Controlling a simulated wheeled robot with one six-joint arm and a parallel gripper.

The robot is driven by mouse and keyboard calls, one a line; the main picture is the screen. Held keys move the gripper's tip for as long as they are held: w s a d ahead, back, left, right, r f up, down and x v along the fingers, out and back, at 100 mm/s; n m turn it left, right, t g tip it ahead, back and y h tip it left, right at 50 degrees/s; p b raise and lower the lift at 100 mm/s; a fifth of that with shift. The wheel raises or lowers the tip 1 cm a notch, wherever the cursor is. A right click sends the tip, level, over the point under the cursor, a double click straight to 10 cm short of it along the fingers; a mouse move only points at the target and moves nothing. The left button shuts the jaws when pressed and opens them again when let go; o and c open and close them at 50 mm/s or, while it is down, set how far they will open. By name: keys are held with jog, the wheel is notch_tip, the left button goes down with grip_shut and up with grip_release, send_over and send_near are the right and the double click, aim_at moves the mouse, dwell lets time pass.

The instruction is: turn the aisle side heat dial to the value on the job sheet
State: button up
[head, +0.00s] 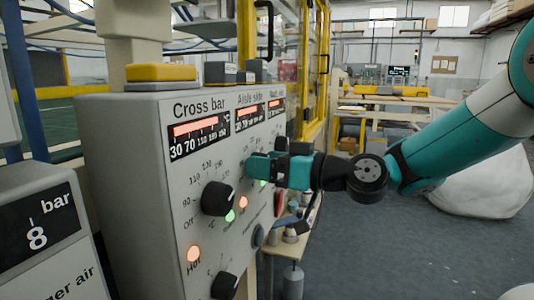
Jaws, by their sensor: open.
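A grey control panel (150,190) stands at the left with a row of heat displays. The "Aisle side" display (250,116) has a lit red bar and sits between the "Cross bar" display (199,136) and a third one, whose label is too small to read surely. My teal gripper (262,167) is open in front of the panel below the Aisle side display. It covers the place where that display's dial would be, so I cannot see the dial's setting or whether the fingers touch it. No readable job sheet is in view.
The black Cross bar dial (217,198) sticks out to the left of my gripper, and another black knob (224,286) is below. An orange lamp (193,253) is lit. A pressure gauge (38,232) reads 8 bar. Open floor (390,260) lies to the right.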

jog(key=c, duration=0.9)
jog(key=shift+w+m, duration=0.1)
jog(key=shift+m, duration=0.2)
jog(key=shift+w+m+g+h+p, duration=0.1)
jog(key=shift+m+g+h+p, duration=0.2)
jog(key=shift+m+p, duration=2.3)
jog(key=shift+m+b, duration=0.4)
jog(key=shift+m, duration=0.1)
jog(key=o, duration=0.9)
